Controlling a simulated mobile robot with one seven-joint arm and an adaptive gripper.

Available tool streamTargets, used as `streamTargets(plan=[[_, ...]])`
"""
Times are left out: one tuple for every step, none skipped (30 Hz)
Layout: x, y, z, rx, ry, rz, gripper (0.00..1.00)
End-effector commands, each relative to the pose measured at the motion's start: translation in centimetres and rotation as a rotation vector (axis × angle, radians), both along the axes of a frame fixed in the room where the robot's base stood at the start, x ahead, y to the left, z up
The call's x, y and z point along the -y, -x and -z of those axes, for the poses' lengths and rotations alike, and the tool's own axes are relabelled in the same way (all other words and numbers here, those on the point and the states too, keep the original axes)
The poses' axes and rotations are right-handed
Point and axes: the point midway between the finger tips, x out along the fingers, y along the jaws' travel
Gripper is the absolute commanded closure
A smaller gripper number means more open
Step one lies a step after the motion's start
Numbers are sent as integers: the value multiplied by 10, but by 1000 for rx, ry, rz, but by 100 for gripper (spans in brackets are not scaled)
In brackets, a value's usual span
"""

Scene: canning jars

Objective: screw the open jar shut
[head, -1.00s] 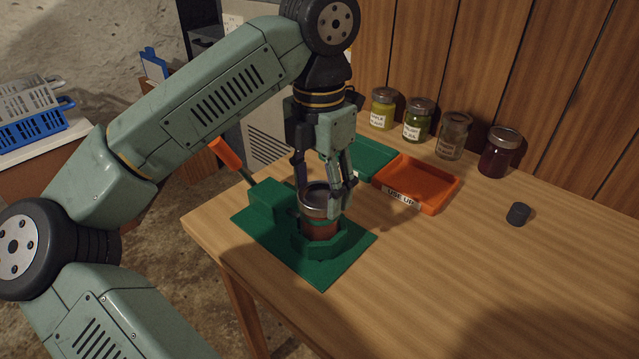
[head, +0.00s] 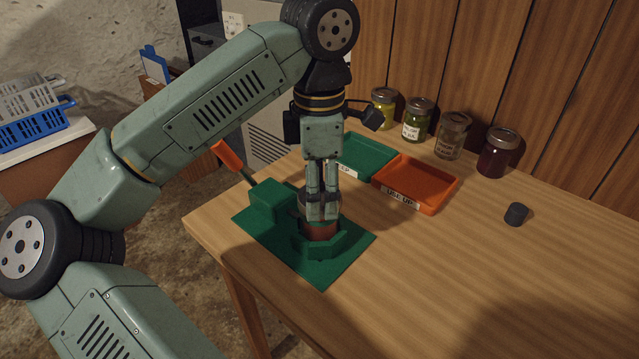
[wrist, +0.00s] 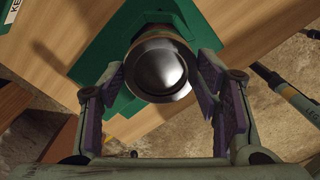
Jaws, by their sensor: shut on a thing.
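The jar (head: 318,232), with reddish contents, stands upright in the green holder (head: 275,238) near the table's left end. Its silvery metal lid (wrist: 158,68) sits on top, between my fingers in the wrist view. My gripper (head: 322,214) points straight down over the jar and is shut on the lid, one finger on each side. In the head view the fingers hide most of the lid. I cannot tell how tightly the lid sits on the jar.
An orange handle (head: 228,155) sticks up from the holder's left side. Behind are a green tray (head: 362,152) and an orange tray (head: 440,195) marked "USE UP". Several closed jars stand along the wall. A small dark cylinder (head: 517,214) lies right. The front right table is clear.

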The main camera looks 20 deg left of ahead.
Motion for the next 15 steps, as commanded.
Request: streamTargets(plan=[[0,0,-1,1,1,41,76],[0,0,-1,1,1,60,76],[0,0,-1,1,0,77,76],[0,0,-1,1,0,83,76],[0,0,-1,1,0,86,76],[0,0,-1,1,0,86,76],[0,0,-1,1,0,85,76],[0,0,-1,1,0,85,76],[0,0,-1,1,0,85,76],[0,0,-1,1,0,84,76],[0,0,-1,1,0,85,76],[0,0,-1,1,0,92,76],[0,0,-1,1,0,108,76],[0,0,-1,2,0,131,76],[0,0,-2,1,1,176,76]])
